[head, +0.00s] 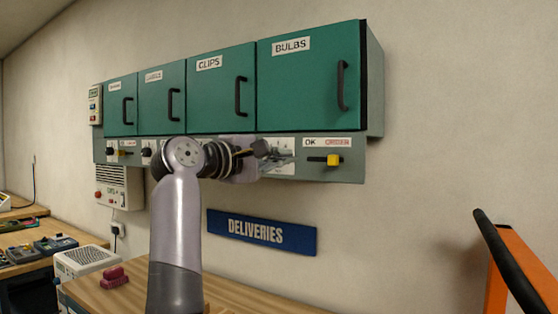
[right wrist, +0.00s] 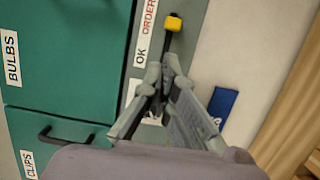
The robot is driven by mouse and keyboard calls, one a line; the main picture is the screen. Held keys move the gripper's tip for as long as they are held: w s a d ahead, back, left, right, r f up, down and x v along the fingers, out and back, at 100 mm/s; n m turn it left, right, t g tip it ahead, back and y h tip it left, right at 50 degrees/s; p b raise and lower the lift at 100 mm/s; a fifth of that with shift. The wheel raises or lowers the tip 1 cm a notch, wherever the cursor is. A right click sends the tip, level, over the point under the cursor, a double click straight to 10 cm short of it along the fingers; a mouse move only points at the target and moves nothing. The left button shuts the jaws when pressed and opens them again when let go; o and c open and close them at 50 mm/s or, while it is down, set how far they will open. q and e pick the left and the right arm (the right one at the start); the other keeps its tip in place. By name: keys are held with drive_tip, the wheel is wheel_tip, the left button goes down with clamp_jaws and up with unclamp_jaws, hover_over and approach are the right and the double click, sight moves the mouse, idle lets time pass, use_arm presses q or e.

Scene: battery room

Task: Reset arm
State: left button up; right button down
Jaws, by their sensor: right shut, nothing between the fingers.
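My right gripper (head: 280,157) is shut and empty in front of the strip below the green cabinets. In the right wrist view its fingertips (right wrist: 162,70) are together and point toward the yellow slider knob (right wrist: 173,23), apart from it in the picture. In the head view the yellow knob (head: 333,160) is at the right end of its dark slot, under the red ORDER wording and right of the fingertips. My right arm and gripper hide part of the strip's middle. My left gripper is not in view.
The BULBS cabinet (head: 308,80) and CLIPS cabinet (head: 221,90) are closed above the strip. A blue DELIVERIES sign (head: 262,232) is on the wall below. A wooden bench (head: 240,296) holds a dark red object (head: 114,277). An orange frame (head: 512,270) with a black handle stands right. Bare wall lies between.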

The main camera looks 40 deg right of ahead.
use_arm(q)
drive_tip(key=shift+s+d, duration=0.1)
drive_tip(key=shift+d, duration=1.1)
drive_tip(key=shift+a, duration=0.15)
